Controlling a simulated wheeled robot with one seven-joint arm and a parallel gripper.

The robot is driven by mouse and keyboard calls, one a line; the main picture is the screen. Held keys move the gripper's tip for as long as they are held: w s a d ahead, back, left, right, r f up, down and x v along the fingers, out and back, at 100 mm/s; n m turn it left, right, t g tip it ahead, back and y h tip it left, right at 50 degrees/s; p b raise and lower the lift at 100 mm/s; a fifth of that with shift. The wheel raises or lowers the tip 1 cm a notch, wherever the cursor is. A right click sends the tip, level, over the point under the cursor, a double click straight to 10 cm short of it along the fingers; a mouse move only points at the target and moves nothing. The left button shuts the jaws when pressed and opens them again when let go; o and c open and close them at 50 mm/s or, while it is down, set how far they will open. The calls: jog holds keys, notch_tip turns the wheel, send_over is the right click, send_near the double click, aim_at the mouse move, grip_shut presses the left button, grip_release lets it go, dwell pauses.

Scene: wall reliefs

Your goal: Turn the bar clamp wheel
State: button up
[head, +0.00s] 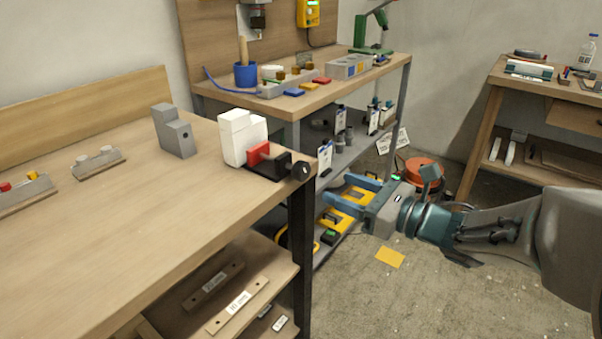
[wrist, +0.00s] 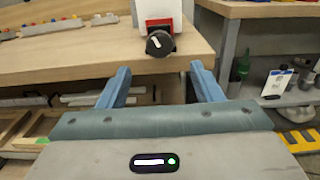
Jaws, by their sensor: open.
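The bar clamp (head: 267,158) sits at the right end of the near wooden workbench, with a red jaw against a white block (head: 240,135). Its round black wheel (head: 300,170) sticks out past the bench edge and faces my gripper. In the wrist view the wheel (wrist: 159,43) shows a pale mark and lies beyond the fingers, a little above their tips and between them. My gripper (head: 355,187) is open and empty, to the right of the wheel and apart from it. It also shows in the wrist view (wrist: 160,85) with both blue fingers spread.
A grey stepped block (head: 174,131) stands on the workbench (head: 120,215). A second bench (head: 300,105) with tools and shelves stands behind, close to my gripper. A black bench leg (head: 300,260) is under the clamp. A yellow sheet (head: 390,258) lies on the open floor.

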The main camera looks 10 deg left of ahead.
aim_at(306, 173)
jog(key=x, duration=1)
jog(key=shift+w+a+b, duration=0.15)
jog(key=shift+b, duration=0.15)
jog(key=shift+r, duration=0.1)
jog(key=c, duration=1)
